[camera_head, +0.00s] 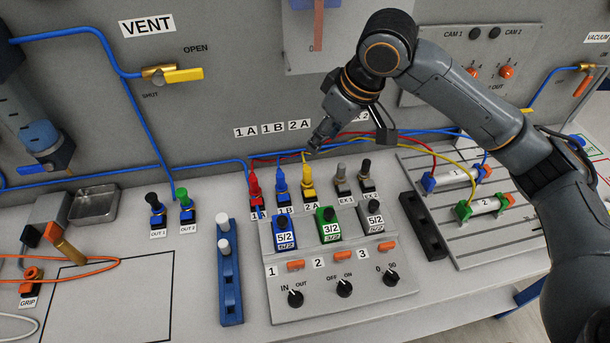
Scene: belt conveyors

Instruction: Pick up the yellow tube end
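The yellow tube end (306,168) stands upright at the yellow fitting labelled 2A, in the row of coloured fittings behind the valve panel. Its thin yellow tube (455,150) also shows further right, leading to cylinder 2 (484,206). Part of the tube's run is hidden behind my arm and gripper. My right gripper (350,142) reaches in from the right, above and slightly right of the yellow tube end. Its fingers are spread apart, with nothing seen held between them. One fingertip appears close to the top of the tube end; contact cannot be told. My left gripper is not in view.
Red (254,184) and blue (281,180) tube ends stand just left of the yellow one. Grey (341,175) and black (366,171) fittings stand to its right. The valve panel (325,305) lies in front. The grey back wall is close behind.

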